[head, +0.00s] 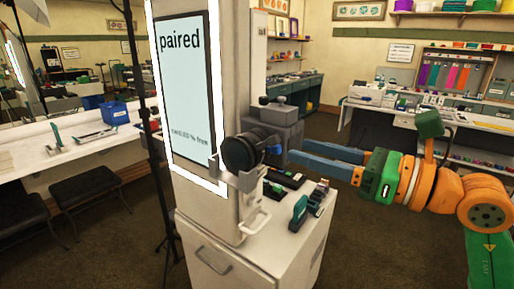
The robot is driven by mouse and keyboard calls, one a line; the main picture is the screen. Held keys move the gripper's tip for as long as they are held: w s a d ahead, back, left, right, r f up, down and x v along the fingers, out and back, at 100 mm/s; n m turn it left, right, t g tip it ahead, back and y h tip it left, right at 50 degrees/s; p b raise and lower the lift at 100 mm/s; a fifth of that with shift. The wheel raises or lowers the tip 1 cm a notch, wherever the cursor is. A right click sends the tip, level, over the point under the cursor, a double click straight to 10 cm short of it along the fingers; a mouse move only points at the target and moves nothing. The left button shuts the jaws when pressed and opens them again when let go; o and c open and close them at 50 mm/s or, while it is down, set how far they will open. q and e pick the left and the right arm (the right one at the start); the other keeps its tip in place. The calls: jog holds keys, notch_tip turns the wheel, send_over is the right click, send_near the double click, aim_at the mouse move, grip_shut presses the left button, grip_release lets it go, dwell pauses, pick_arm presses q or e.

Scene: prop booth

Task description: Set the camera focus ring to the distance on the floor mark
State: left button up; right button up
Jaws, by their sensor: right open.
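A black round ring (242,151), which looks like the focus ring, faces left on a grey bracket at the front of the booth column. A grey boxy unit (282,122), perhaps the camera body, sits behind it. No distance scale on the ring is readable. No floor mark can be made out. My right gripper (293,152) comes in from the right with long blue fingers. It is open and empty, its tips just right of the ring and in front of the grey unit. Contact with either cannot be told. My left gripper is not in view.
A lit screen (185,92) reading "paired" stands on the column. Below, a white cabinet (258,262) carries several small dark and green items (299,212). A black stand pole (139,110) rises at left. A white bench (75,150) and stools lie beyond. Floor is open at right.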

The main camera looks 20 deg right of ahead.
aim_at(279, 140)
jog(key=w+p, duration=0.1)
jog(key=w, duration=0.1)
jog(key=w+a+p, duration=0.1)
jog(key=w, duration=0.1)
jog(key=w+a+p, duration=0.1)
jog(key=shift+w+a+f+p, duration=0.2)
jog(key=shift+w+p, duration=0.2)
jog(key=shift+d, duration=0.25)
grip_shut()
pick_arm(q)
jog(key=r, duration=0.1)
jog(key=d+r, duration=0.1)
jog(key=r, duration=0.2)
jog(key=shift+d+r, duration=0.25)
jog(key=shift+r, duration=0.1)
